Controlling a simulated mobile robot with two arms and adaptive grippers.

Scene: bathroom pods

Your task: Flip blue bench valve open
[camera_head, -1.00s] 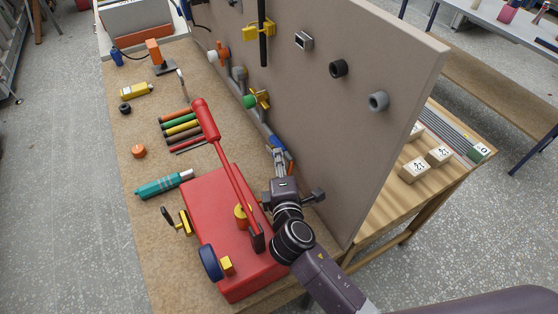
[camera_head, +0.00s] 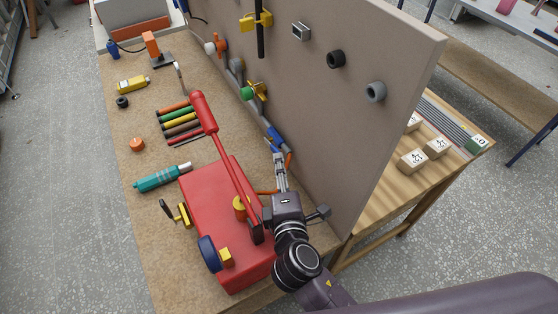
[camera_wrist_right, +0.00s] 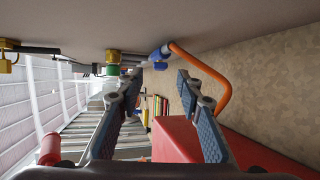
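A blue valve part (camera_head: 274,137) sits on the grey pipe low along the upright panel. It also shows in the right wrist view (camera_wrist_right: 159,57), above and beyond the fingertips, beside a curved orange hose (camera_wrist_right: 222,98). My right gripper (camera_head: 279,160) points at this spot from the near side, just short of the blue part. In the right wrist view my right gripper (camera_wrist_right: 159,84) has its fingers apart with nothing between them. The valve's handle position is too small to tell. My left gripper is not in view.
A red box (camera_head: 215,205) with a long red lever (camera_head: 222,150) stands just left of my right arm. The panel (camera_head: 330,120) rises on the right. A green-and-yellow valve (camera_head: 252,91) is further along the pipe. A teal tool (camera_head: 160,178) lies on the bench.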

